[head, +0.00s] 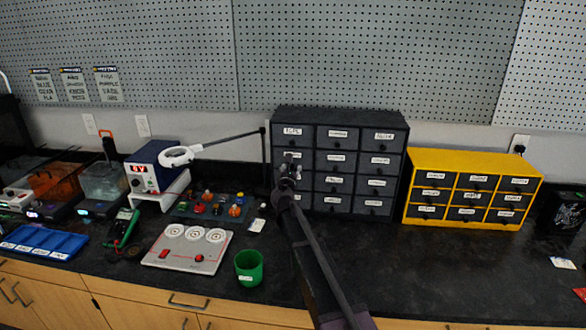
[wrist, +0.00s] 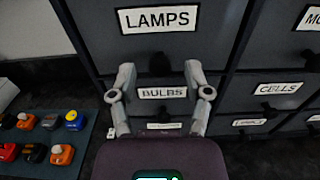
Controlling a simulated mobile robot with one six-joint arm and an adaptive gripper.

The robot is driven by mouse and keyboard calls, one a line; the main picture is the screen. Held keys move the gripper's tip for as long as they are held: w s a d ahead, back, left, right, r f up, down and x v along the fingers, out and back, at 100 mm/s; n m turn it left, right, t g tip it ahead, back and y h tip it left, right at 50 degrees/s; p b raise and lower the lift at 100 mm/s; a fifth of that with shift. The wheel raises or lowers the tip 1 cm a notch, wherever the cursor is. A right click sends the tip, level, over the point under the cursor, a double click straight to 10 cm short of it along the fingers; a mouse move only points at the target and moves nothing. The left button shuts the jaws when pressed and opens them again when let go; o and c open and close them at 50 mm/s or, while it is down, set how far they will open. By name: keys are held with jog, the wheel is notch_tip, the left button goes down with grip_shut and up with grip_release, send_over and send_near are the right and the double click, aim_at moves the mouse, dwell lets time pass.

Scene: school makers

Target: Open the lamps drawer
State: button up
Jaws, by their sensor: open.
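The lamps drawer (wrist: 210,50) is at the top of the wrist view, dark grey with a white LAMPS label. It looks shut. Its black knob (wrist: 160,63) is below the label. My gripper (wrist: 159,70) is open, with one finger to each side of the knob and nothing held. I cannot tell how near the fingertips are to the drawer front. In the head view my gripper (head: 288,172) is in front of the left column of the dark drawer cabinet (head: 340,116) and hides part of it.
The bulbs drawer (wrist: 162,93) is directly below, and the cells drawer (wrist: 278,88) is to its right. A white ring lamp (head: 178,156) reaches towards the cabinet's left side. A yellow drawer cabinet (head: 430,157) stands right. A green cup (head: 249,268) is on the counter.

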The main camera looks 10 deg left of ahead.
jog(key=shift+w, duration=0.55)
jog(key=shift+c, duration=0.2)
grip_shut()
jog(key=s, duration=1.3)
jog(key=shift+s+a, duration=0.2)
jog(key=shift+o, duration=0.2)
grip_release()
jog(key=shift+s, duration=0.1)
